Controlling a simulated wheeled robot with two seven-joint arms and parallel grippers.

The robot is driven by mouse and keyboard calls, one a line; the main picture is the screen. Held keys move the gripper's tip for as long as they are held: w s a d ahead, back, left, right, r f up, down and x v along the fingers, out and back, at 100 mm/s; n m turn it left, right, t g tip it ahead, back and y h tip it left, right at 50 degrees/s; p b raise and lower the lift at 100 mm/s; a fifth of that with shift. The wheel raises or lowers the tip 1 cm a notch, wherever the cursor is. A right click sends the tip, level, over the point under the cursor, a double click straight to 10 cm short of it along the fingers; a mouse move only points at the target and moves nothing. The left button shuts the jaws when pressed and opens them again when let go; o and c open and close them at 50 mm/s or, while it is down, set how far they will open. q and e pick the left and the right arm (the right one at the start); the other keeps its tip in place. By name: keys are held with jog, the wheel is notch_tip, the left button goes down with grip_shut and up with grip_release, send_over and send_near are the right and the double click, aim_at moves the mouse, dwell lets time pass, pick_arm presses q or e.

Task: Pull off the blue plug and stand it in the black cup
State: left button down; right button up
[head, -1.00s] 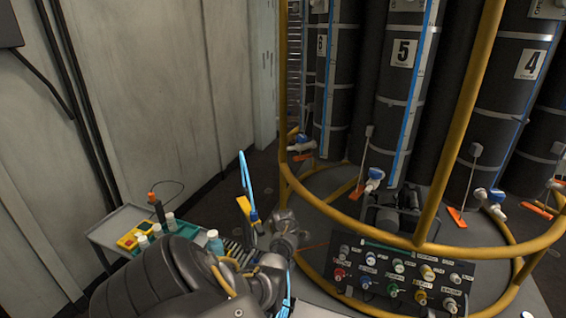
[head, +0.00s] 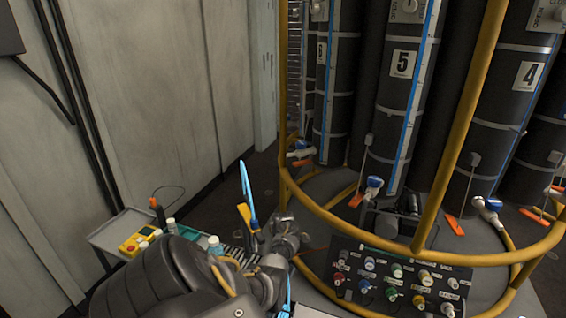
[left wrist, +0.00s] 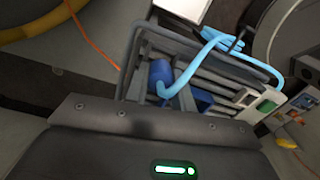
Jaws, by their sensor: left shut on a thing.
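A blue plug (left wrist: 160,74) with a light-blue cord (left wrist: 190,68) shows in the left wrist view, just beyond the dark palm of my left gripper. My left gripper (head: 281,222) is shut on it at the right end of the cart in the head view; its fingertips are mostly hidden. A light-blue loop (head: 245,183) stands up left of the gripper, above a yellow piece (head: 244,212). I cannot pick out the black cup with certainty. My right gripper is not in view.
A grey cart (head: 112,230) with bottles and a yellow box (head: 131,243) stands at left. A black connector panel (head: 390,312) is right of my gripper. A yellow rail (head: 350,240) curves around tall black cylinders (head: 395,95). A pale wall (head: 150,100) bounds the left.

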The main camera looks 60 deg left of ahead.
pick_arm(q)
jog(key=shift+r+p, duration=0.3)
jog(key=shift+r, duration=0.15)
jog(key=shift+f, duration=0.15)
jog(key=shift+f+b, duration=0.5)
jog(key=shift+f, duration=0.1)
jog(key=shift+f, duration=0.15)
dwell(0.3)
jog(key=shift+f+b, duration=0.7)
